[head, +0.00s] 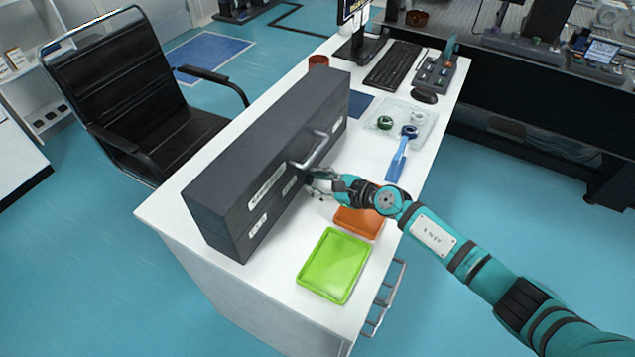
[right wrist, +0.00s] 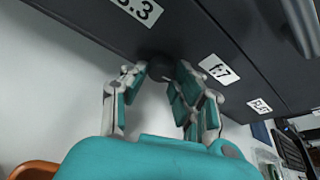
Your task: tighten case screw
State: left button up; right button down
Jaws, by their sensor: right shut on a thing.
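The long dark grey case (head: 275,150) stands on the white desk, with a metal handle (head: 312,152) and white labels on its side. My right gripper (head: 312,182) is at the lower part of that side, below the handle. In the right wrist view its fingers (right wrist: 160,76) close around a dark round screw head (right wrist: 160,68) at the face of the case (right wrist: 215,35). The screw sits between two white labels. The fingers hide its sides, so I cannot tell how far it is in. My left gripper is not in view.
A green tray (head: 335,265) and an orange tray (head: 360,221) lie near my right wrist. A blue tool (head: 398,160), a clear tray (head: 420,122) with small parts, a mouse (head: 424,95) and a keyboard (head: 392,65) lie farther back. A black chair (head: 150,90) stands left.

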jog(key=c, duration=1)
grip_release()
jog(key=shift+c, duration=0.2)
jog(key=v, duration=1.2)
